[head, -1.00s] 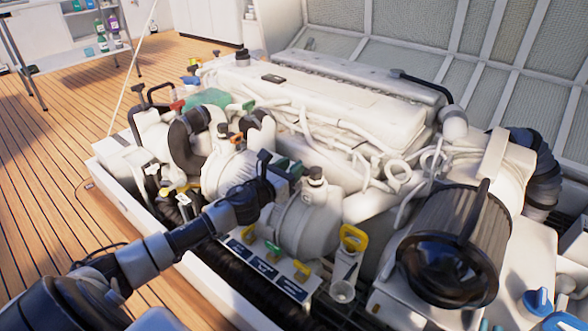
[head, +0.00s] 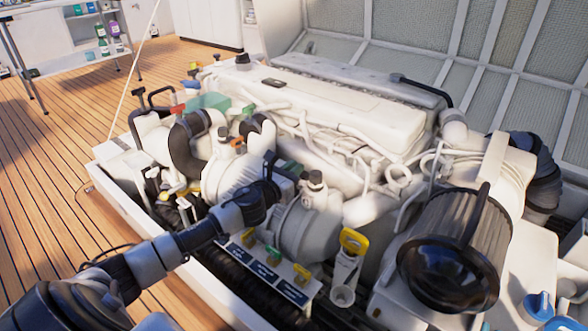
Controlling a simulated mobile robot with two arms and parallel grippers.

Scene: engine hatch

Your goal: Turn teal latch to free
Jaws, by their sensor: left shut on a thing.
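My right gripper is not in view.
The pale canister (head: 308,228) stands close right of my left gripper. Below it is a row of blue labels with small yellow and green handles (head: 273,252). A yellow-handled dipstick (head: 353,240) and a large dark filter (head: 455,250) are further right. Open wooden deck (head: 60,180) lies left.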

